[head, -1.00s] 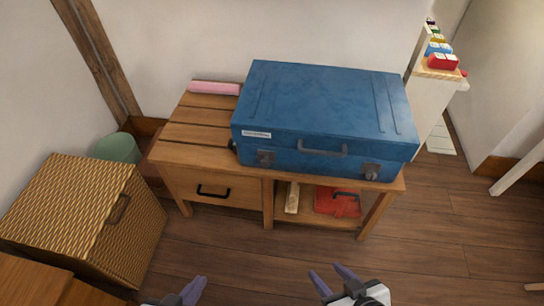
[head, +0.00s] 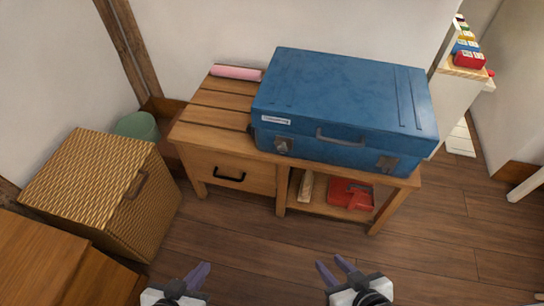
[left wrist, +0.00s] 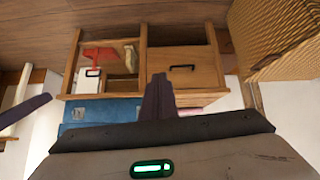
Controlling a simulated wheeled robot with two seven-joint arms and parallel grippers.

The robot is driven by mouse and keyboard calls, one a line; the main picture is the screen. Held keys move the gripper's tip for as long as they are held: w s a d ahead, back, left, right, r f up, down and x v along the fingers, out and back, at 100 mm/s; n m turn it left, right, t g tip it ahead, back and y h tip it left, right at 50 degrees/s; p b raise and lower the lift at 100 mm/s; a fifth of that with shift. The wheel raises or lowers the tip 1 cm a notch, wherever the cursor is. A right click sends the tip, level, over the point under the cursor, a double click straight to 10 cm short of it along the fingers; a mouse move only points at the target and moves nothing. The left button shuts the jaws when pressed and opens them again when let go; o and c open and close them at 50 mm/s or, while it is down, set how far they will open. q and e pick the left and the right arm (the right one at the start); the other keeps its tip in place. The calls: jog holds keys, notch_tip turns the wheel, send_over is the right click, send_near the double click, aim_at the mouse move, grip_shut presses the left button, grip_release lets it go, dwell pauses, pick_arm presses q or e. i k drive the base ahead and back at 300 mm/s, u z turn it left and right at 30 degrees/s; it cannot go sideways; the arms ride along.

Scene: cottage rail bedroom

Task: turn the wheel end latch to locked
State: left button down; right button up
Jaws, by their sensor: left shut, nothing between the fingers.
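The blue case (head: 345,100) lies closed on the wooden bench (head: 215,115), with a handle (head: 340,138) on its front. A dark metal latch (head: 283,146) sits near the front's left end and another latch (head: 387,163) near its right end. I cannot tell which is the wheel end, nor read either latch's setting. My left gripper (head: 201,268) is shut and empty, low in front of the bench and apart from the case. Its shut fingers (left wrist: 158,98) also show in the left wrist view. My right gripper (head: 332,264) is open and empty, further right.
A woven basket (head: 95,180) stands left of the bench, with a green bin (head: 137,126) behind it. A pink roll (head: 236,73) lies on the bench top. A red item (head: 350,194) is on the lower shelf. Floor in front is clear.

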aim_at(282, 148)
jog(key=u, duration=0.95)
jog(key=k, duration=1.2)
jog(key=u, duration=1.25)
jog(key=i, duration=1.05)
jog(key=z, duration=0.9)
jog(key=i, duration=1.1)
jog(key=z, duration=1.25)
jog(key=i, duration=0.15)
jog(key=z, duration=0.15)
